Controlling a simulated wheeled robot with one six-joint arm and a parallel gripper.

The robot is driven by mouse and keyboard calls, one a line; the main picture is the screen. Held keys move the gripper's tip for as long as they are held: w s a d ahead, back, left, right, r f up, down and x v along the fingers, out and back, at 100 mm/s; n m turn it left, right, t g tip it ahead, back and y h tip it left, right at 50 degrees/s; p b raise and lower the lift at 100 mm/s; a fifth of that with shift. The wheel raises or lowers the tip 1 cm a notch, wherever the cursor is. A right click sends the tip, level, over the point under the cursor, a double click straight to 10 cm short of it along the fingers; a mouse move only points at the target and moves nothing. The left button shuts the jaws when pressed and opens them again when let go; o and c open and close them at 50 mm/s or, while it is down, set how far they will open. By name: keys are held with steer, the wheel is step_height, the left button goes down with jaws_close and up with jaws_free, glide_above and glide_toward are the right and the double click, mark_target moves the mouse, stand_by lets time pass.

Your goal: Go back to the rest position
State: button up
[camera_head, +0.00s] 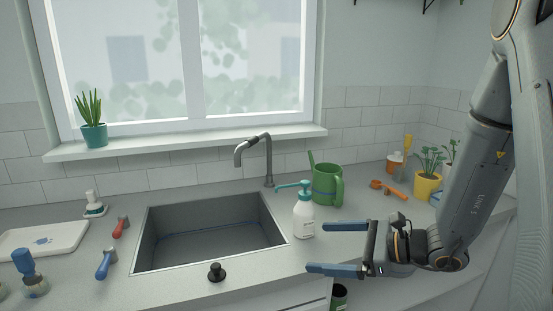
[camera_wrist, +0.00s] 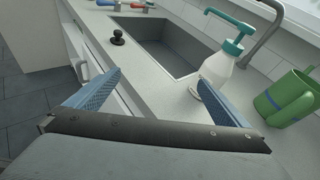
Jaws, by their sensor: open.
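My gripper (camera_head: 337,247) is open and empty, with its blue fingers spread and pointing left above the counter's front edge. Its two fingers also show in the wrist view (camera_wrist: 150,92). A white bottle with a teal pump or spray top (camera_head: 303,215) stands upright just beyond the fingers, to their upper left. In the wrist view this bottle (camera_wrist: 217,68) stands close by the right finger; whether they touch I cannot tell.
The grey sink (camera_head: 210,240) and its faucet (camera_head: 268,160) are left of the bottle. A green watering can (camera_head: 327,184) stands behind it. Orange tools (camera_head: 388,188) and a yellow plant pot (camera_head: 428,186) are near my arm. A black knob (camera_head: 216,271) is at the sink's front.

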steer(key=s+a+f+n+g+h, duration=0.1)
steer(key=s+f+n+g+h, duration=0.1)
steer(key=s+n+g, duration=0.4)
steer(key=s+a+f+n+g+h, duration=0.1)
steer(key=s+f+n+g+h, duration=0.2)
steer(key=s, duration=0.5)
steer(key=d+r+n+t+h, duration=0.2)
steer(key=d+n+h, duration=0.5)
steer(key=n, duration=0.5)
steer(key=shift+s+d+n+t+h, duration=0.15)
steer(key=shift+d+n+t+h, duration=0.2)
steer(key=shift+d+t, duration=0.5)
steer(key=shift+d, duration=0.1)
